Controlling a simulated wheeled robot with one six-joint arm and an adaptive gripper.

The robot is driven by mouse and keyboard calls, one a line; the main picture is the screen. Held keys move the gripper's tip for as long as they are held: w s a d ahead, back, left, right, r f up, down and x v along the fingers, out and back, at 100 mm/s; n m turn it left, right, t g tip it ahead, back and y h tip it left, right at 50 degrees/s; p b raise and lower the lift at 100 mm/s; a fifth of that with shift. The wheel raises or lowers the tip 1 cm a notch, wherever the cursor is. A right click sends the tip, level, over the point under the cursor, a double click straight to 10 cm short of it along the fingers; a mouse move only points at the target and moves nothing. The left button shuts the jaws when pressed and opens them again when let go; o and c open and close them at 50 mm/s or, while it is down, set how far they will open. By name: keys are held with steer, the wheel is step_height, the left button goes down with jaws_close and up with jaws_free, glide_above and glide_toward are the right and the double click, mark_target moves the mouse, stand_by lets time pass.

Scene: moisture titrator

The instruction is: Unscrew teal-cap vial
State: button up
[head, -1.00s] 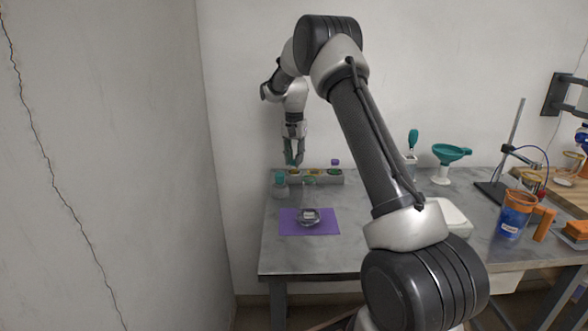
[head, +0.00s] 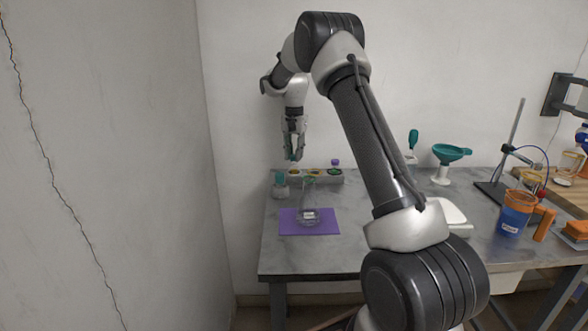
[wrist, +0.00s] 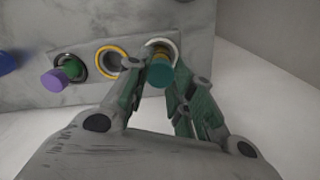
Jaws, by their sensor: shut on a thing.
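The teal-cap vial shows in the wrist view, its teal cap (wrist: 160,74) toward the camera and an amber body (wrist: 160,56) beyond it, at the white-ringed hole of the grey rack (wrist: 88,88). My gripper (wrist: 160,78) is shut on the cap, with a finger on either side. I cannot tell whether the cap is apart from the vial's neck. In the head view my gripper (head: 294,157) points down over the left part of the rack (head: 330,180); the cap is hard to make out there.
A purple-capped vial (wrist: 56,79) stands in the rack, with an empty yellow-ringed hole (wrist: 110,57) between. In the head view, a teal-topped bottle (head: 280,188) stands left of the rack.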

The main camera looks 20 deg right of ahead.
steer(key=shift+r, duration=0.15)
steer(key=shift+r, duration=2.5)
